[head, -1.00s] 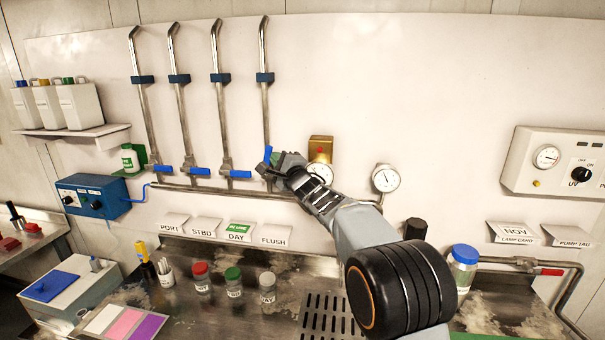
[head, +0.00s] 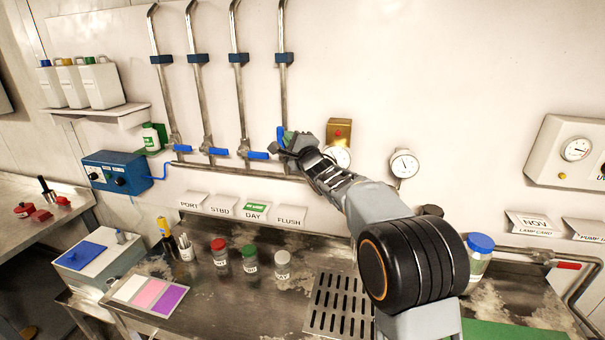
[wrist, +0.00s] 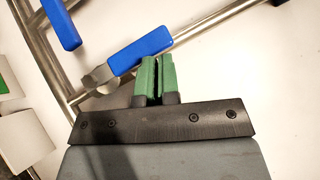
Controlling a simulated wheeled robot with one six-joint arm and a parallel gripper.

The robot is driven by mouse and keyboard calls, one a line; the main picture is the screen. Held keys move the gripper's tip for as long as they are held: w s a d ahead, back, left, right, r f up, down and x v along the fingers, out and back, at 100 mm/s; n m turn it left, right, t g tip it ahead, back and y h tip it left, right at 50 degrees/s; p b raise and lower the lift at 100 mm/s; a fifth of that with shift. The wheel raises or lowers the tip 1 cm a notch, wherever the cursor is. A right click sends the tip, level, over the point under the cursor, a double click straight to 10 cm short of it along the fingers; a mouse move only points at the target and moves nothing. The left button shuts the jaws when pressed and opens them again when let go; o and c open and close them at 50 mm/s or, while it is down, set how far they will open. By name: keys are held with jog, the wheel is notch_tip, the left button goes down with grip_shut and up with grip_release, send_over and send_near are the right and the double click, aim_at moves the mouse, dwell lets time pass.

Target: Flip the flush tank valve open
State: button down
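The flush valve is on the fourth pipe, above the FLUSH label (head: 291,216). Its blue handle (head: 280,136) points upward, along its pipe. In the wrist view the same handle (wrist: 140,50) also lies along the pipe. My gripper (head: 289,140) is at this valve, just right of the handle, and partly hides the valve body. In the wrist view my gripper's green fingers (wrist: 156,64) are together with only a thin slit between them, and nothing is held. Their tips are at the handle's edge; I cannot tell whether they touch it.
The other three valves, such as the day valve (head: 259,155), have handles lying sideways across their pipes. A brass box (head: 339,131) and a gauge (head: 404,164) are on the wall right of my gripper. Several jars (head: 250,259) stand on the bench below.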

jog(key=shift+r, duration=0.25)
jog(key=s+d+b, duration=0.1)
jog(key=s+d, duration=0.7)
jog(key=s, duration=0.2)
jog(key=shift+s+f+b, duration=0.15)
jog(key=shift+f+b, duration=0.1)
jog(key=shift+b, duration=0.05)
jog(key=shift+d, duration=0.1)
